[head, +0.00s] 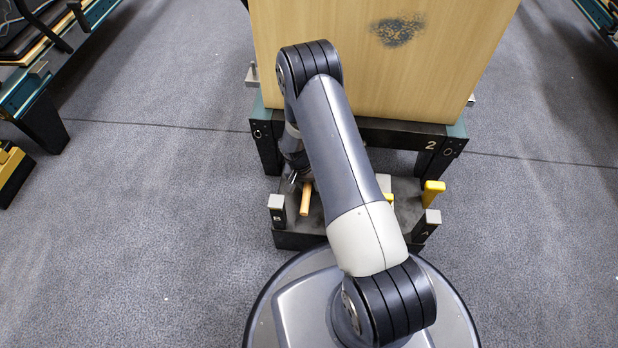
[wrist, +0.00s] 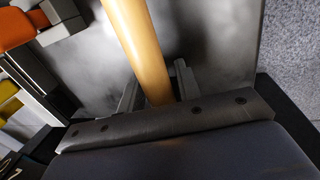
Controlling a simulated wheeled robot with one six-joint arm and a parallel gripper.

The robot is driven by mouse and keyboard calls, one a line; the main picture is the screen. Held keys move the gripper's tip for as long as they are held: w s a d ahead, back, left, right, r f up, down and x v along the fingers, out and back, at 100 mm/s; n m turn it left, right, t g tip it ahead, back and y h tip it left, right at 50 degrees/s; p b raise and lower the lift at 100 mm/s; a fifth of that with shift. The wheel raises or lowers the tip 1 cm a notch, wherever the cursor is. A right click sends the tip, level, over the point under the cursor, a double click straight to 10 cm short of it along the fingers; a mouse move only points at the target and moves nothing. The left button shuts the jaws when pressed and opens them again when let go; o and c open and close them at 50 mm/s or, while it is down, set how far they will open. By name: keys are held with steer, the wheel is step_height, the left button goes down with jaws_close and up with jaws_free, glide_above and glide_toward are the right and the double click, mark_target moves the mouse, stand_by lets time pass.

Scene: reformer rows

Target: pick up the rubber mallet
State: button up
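The rubber mallet's wooden handle (head: 305,198) shows in the head view on the low grey shelf (head: 408,205) at the foot of the reformer. In the wrist view the tan handle (wrist: 138,45) runs from the top edge down between my fingers. My gripper (wrist: 157,84) has one finger on each side of the handle, with narrow gaps visible, so it looks open around it. In the head view my gripper (head: 293,180) is small and partly hidden by my arm. The mallet's head is not visible in either view.
A yellow-handled item (head: 433,190) stands at the shelf's right side. In the wrist view an orange object (wrist: 18,27) and yellow pieces lie at the left. Short posts (head: 277,203) mark the shelf's front corners.

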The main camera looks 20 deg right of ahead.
jaws_close()
steer(key=shift+r, duration=0.1)
